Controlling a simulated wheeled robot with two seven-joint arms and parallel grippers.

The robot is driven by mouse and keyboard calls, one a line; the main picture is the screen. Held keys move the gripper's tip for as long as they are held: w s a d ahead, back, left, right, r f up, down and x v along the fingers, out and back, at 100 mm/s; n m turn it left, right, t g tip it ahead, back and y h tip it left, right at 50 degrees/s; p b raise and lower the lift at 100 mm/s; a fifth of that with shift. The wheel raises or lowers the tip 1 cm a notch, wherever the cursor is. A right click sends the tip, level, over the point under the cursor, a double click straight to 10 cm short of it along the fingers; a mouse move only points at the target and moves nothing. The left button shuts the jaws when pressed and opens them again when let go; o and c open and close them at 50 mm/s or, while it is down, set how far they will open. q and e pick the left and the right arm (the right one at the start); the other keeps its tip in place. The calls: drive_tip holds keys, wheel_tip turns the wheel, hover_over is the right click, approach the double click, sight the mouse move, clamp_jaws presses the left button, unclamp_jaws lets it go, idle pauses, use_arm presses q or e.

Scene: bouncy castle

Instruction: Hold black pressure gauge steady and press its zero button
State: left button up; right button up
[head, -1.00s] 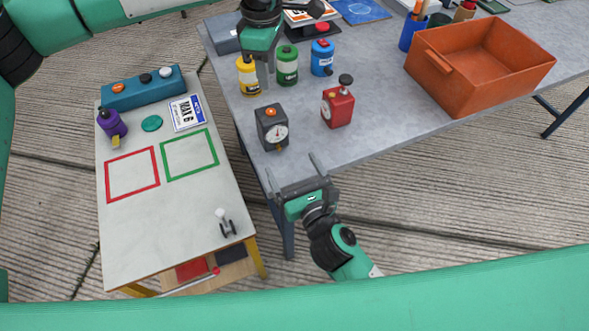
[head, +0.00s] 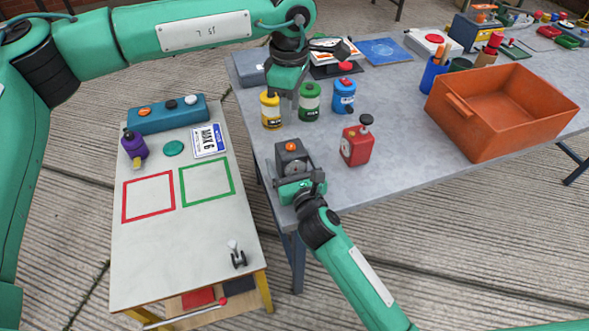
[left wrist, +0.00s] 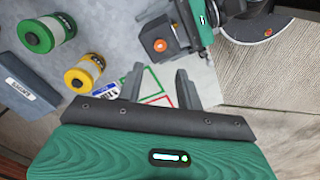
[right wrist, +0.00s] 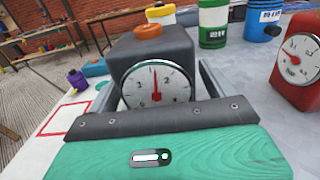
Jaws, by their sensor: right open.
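The black pressure gauge (head: 292,158) stands upright near the left edge of the grey table, with an orange button (head: 291,146) on top. Its white dial (right wrist: 157,84) faces my right wrist camera. My right gripper (head: 299,180) is open at the gauge's front, with the gauge's body between its fingers in the right wrist view. I see slim gaps beside it, so it is not clamped. My left gripper (head: 289,98) is open and empty, pointing down near the yellow and green bottles, behind the gauge. The left wrist view shows the gauge (left wrist: 158,32) and its button (left wrist: 160,45) beyond the fingers.
A red gauge (head: 357,144) stands right of the black one. Yellow (head: 271,110), green (head: 309,103) and blue (head: 344,96) bottles stand behind. An orange bin (head: 495,110) sits to the right. A lower side table (head: 190,250) stands at left.

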drive_tip(key=shift+c, duration=0.4)
drive_tip(key=c, duration=1.1)
use_arm(q)
drive_tip(key=shift+c, duration=0.8)
use_arm(e)
drive_tip(key=shift+c, duration=0.7)
use_arm(q)
clamp_jaws()
